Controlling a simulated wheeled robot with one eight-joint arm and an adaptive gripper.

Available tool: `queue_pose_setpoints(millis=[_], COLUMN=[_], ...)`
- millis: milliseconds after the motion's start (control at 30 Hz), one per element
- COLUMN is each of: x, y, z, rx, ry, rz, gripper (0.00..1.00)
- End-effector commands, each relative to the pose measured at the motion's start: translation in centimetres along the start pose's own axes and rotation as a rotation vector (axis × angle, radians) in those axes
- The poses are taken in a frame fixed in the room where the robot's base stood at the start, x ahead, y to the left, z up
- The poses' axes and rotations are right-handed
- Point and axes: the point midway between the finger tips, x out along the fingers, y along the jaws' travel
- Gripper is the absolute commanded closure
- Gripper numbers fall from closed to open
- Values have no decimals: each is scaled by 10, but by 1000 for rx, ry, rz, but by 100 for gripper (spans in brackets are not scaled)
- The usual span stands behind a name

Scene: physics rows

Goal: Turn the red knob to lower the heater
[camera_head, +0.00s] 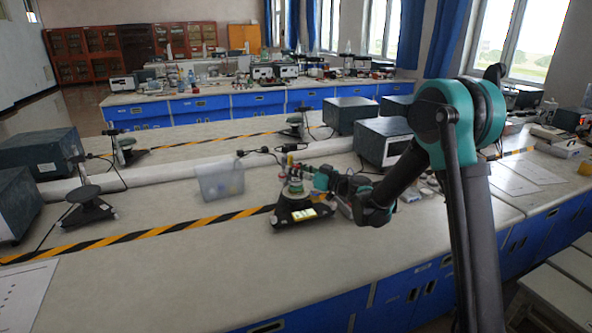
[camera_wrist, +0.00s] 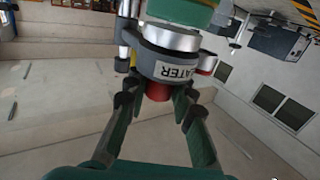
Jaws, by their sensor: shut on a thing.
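The red knob (camera_wrist: 158,91) sticks out below a grey heater (camera_wrist: 172,64) with a white label, partly readable as "ATER", in the wrist view. My gripper (camera_wrist: 156,102) has its two dark fingertips on either side of the red knob, shut on it. In the head view my gripper (camera_head: 311,176) reaches from the right to the heater assembly on a dark stand (camera_head: 303,212) with a lit yellow display. The knob is too small to make out there.
A clear plastic bin (camera_head: 220,179) stands left of the stand. A grey box (camera_head: 384,141) is behind my arm. Another stand (camera_head: 88,206) is at the left. The bench (camera_head: 180,280) in front is mostly clear, crossed by yellow-black tape (camera_head: 150,234).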

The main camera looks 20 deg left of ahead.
Motion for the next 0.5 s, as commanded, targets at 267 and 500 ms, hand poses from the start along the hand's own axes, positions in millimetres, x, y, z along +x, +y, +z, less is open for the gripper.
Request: queue_pose_setpoints(millis=[267, 500], x=[0, 0], y=[-1, -3], z=[0, 0], rx=[0, 0], ry=[0, 0], rz=[23, 136], gripper=[100, 100])
